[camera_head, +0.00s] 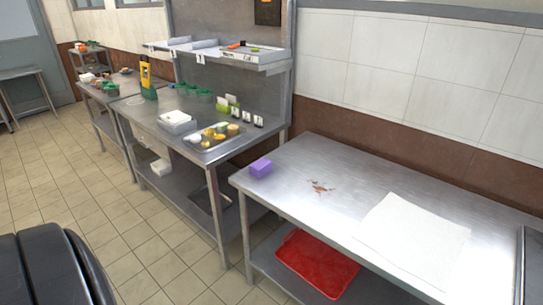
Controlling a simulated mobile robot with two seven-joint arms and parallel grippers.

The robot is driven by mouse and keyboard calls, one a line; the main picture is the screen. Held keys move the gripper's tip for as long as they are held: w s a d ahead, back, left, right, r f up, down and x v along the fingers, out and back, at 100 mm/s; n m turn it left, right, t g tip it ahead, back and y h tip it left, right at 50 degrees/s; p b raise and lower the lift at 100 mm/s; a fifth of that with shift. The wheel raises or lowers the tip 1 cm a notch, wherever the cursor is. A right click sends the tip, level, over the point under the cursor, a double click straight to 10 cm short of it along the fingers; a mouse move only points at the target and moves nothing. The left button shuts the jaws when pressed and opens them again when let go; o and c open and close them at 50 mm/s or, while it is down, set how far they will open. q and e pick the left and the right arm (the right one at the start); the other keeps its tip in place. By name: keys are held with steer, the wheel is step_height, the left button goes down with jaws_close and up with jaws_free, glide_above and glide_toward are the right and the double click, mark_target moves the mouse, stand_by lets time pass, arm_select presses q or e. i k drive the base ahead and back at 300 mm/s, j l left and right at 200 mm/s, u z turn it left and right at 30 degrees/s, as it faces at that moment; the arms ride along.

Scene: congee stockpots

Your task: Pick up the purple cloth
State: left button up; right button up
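The purple cloth (261,168) shows as a small, thick, block-like purple shape. It lies at the left end of the near steel table (335,165), close to its corner. Nothing touches it from above. Neither of my grippers is in view.
A brown stain (320,187) and a white sheet (413,240) lie on the same table. A red tray (316,262) is on its lower shelf. The left steel table (160,126) holds a food tray (212,143) and a yellow grater-like item (146,76). Tiled floor (70,190) is open at left.

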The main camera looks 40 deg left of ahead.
mark_target(262, 167)
steer(key=j+z, duration=0.35)
steer(key=j, duration=0.75)
steer(key=j+z, duration=0.35)
steer(key=j, duration=0.8)
steer(key=k, duration=0.05)
